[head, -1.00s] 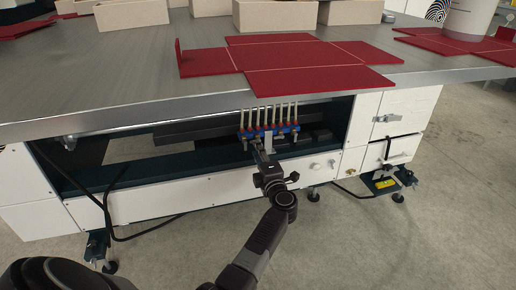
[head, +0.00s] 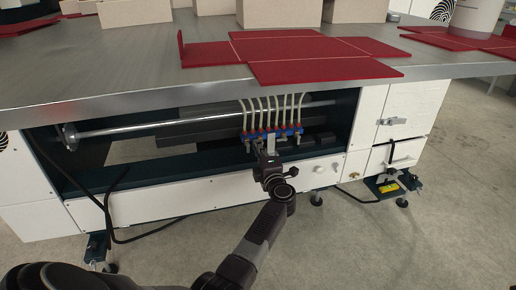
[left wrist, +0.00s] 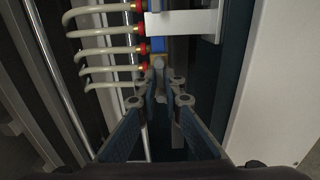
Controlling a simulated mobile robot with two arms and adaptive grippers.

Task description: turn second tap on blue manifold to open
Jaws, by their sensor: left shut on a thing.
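The blue manifold (head: 290,131) is mounted in the open bay under the table's front edge, with red fittings and several pale hoses running up from it. In the left wrist view, part of the manifold (left wrist: 157,45) shows just beyond the fingertips, with a white bracket beside it. My left gripper (head: 258,148) is at the manifold's underside, left of its middle. In the left wrist view its fingers (left wrist: 158,72) converge and are shut on a small tap at the manifold. The fingertips hide most of that tap, so its turn angle cannot be told. My right gripper is out of view.
The metal tabletop (head: 120,65) overhangs the bay, with red flat box blanks (head: 320,68) and beige boxes (head: 210,5) on it. A metal rod (head: 150,125) spans the bay behind. White panels (head: 180,192) lie below. The floor in front is clear.

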